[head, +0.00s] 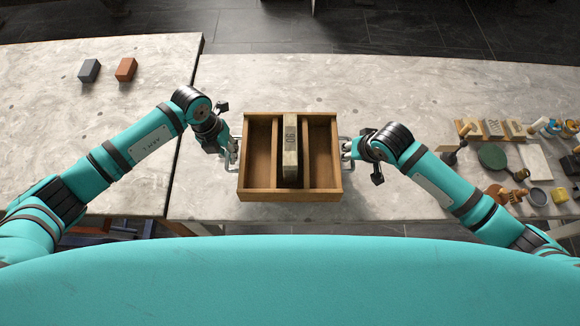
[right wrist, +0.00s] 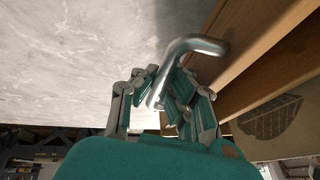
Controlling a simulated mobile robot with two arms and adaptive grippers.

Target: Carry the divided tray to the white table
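The divided tray (head: 290,196) is a wooden box with three compartments and a metal handle on each side. A long pale block with dark marks on it (head: 290,145) lies in its middle compartment; the outer two look empty. My left gripper (head: 230,150) is shut on the left handle. My right gripper (head: 348,149) is at the right handle; in the right wrist view its fingers (right wrist: 165,88) close around the bent metal bar. The tray is level over the pale stone-topped table (head: 400,90); I cannot tell whether it touches the top.
Another pale table (head: 130,85) adjoins on the left, bearing a grey block (head: 90,70) and a reddish-brown block (head: 126,69); the rest of its top is mostly clear. Tools, pots and a wooden rack (head: 490,130) crowd the right end.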

